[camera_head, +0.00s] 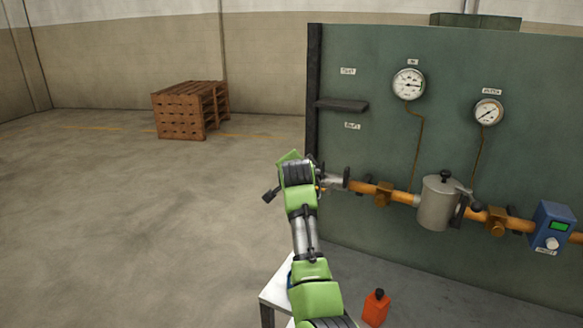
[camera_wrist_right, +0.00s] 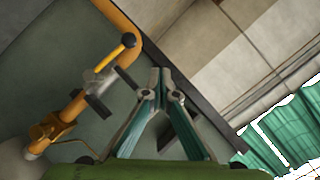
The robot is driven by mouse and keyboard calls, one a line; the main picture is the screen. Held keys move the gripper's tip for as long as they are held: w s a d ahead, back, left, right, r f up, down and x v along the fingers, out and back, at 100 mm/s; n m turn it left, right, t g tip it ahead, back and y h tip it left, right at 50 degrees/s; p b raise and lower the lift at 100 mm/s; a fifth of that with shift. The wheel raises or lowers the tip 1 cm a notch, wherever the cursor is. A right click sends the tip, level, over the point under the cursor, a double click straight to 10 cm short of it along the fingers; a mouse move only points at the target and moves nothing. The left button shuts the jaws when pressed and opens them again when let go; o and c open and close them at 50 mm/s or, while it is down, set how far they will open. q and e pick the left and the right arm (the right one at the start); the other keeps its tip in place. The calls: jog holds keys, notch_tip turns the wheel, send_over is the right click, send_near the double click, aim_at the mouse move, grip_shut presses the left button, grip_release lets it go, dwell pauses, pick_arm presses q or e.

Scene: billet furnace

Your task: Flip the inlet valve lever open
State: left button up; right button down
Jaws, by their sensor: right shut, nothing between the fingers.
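The orange inlet pipe (camera_head: 365,187) runs along the green panel in the head view, and its left end is partly hidden by my right gripper. In the head view my right gripper (camera_head: 336,182) is at the pipe's left end. The lever is hard to make out there. My left gripper is not in view.
A grey canister (camera_head: 438,205) and a blue box (camera_head: 552,228) sit along the pipe. Two gauges (camera_head: 409,84) and a dark shelf (camera_head: 343,105) are on the panel (camera_head: 450,130). A red bottle (camera_head: 376,309) stands below. Wooden pallets (camera_head: 190,112) are far left; the floor between is clear.

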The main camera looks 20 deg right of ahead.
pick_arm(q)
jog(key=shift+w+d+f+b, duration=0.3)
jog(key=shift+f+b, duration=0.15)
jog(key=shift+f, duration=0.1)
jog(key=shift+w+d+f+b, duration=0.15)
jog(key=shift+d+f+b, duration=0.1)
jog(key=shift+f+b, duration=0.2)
pick_arm(e)
jog(key=s+a+r, duration=0.2)
jog(key=s+r, duration=0.1)
jog(key=shift+s+a, duration=0.25)
jog(key=shift+a, duration=0.1)
jog(key=shift+f, duration=0.1)
